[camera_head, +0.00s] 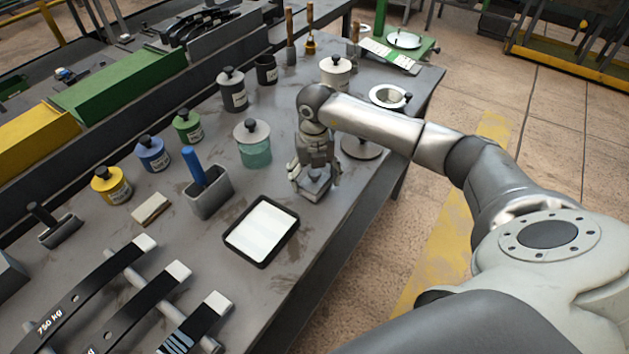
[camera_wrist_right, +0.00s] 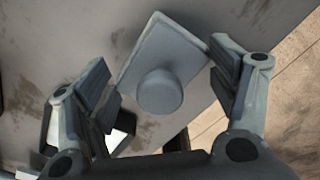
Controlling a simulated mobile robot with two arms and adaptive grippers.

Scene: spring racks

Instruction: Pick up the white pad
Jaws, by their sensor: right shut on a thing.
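A flat, rectangular pad with a round knob on top, pale grey in this light, shows in the right wrist view (camera_wrist_right: 188,50) and is the one that fits the white pad. In the head view the pad (camera_head: 314,188) is partly hidden under my right gripper (camera_head: 314,178). My right gripper, its fingers also in the wrist view (camera_wrist_right: 165,85), points down and is shut on the pad, one finger at each side. I cannot tell whether the pad touches the table. My left gripper is not in view.
A black tray with a white inside (camera_head: 261,231) lies just in front. A teal jar (camera_head: 254,145), a grey holder with a blue handle (camera_head: 208,193) and a round-based stand (camera_head: 361,148) are close by. The table (camera_head: 320,250) ends just right of the gripper.

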